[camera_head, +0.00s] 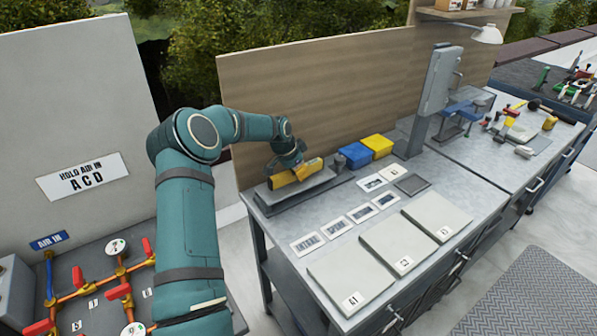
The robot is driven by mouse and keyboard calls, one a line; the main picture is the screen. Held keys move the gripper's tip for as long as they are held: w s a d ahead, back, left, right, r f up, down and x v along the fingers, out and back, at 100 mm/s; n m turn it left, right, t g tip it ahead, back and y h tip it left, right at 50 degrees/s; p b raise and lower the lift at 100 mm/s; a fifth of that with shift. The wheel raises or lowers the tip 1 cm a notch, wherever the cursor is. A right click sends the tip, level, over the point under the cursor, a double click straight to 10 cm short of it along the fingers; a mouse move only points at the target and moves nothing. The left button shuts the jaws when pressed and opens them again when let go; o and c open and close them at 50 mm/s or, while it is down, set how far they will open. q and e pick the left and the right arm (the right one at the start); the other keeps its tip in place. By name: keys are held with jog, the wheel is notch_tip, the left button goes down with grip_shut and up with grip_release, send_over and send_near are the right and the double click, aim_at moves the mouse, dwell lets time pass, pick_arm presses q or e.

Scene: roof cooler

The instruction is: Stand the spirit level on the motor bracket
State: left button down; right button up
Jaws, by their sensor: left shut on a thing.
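The spirit level (308,172) is a short yellow bar with a dark end, at the back left of the workbench. My left gripper (291,163) is shut on it from above, with the fingers mostly hidden by the wrist. The level is just above or touching a long grey metal piece (290,192), which looks like the motor bracket; I cannot tell whether they touch. A small upright post stands at the right end of that piece. My right gripper is out of view.
Blue (355,154) and yellow (377,145) boxes stand right of the bracket. Labelled plates and cards lie in front, with numbered panels (350,277) along the front edge. A grey upright cabinet (440,80) stands farther right. A wooden backboard (340,85) closes the back.

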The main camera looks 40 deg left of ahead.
pick_arm(q)
jog(key=shift+f+b, duration=0.3)
jog(key=shift+f, duration=0.2)
dwell(0.3)
jog(key=c, duration=1)
grip_release()
jog(key=shift+o, duration=0.2)
jog(key=v, duration=1.2)
jog(key=shift+r, duration=0.1)
